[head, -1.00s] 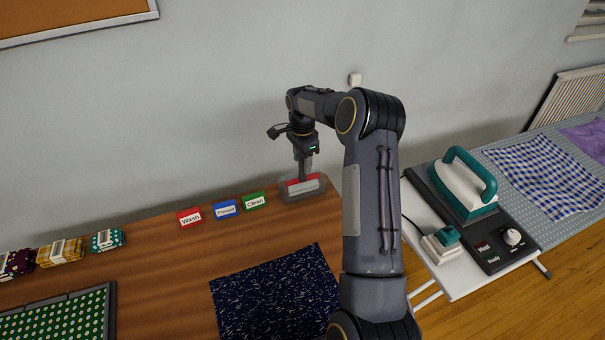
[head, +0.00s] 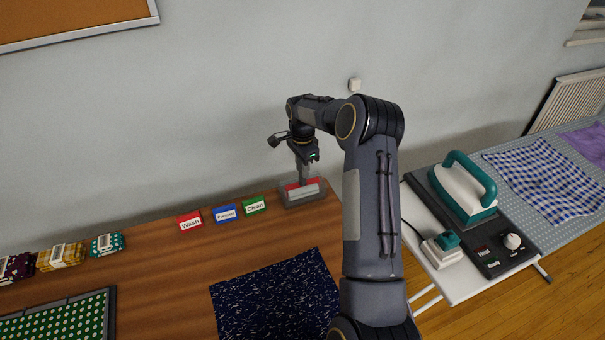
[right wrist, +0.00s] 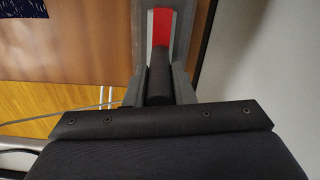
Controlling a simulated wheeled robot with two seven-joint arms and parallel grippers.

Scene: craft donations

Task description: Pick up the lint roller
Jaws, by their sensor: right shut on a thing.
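The lint roller (head: 305,191), red and white, lies in a grey tray (head: 291,202) at the back right corner of the wooden table. My right gripper (head: 304,181) points down over it from above. In the right wrist view the roller's red part (right wrist: 162,27) shows at the top, with its dark handle (right wrist: 160,82) between the two fingers. The right gripper is shut on the lint roller, which still sits in the tray. My left gripper is in neither view.
Wash (head: 190,221), Pressed (head: 225,214) and Clean (head: 254,205) signs stand left of the tray. A dark speckled cloth (head: 275,298) lies in front. Right of my arm are an iron (head: 463,190) and an ironing board (head: 520,200). The wall is close behind.

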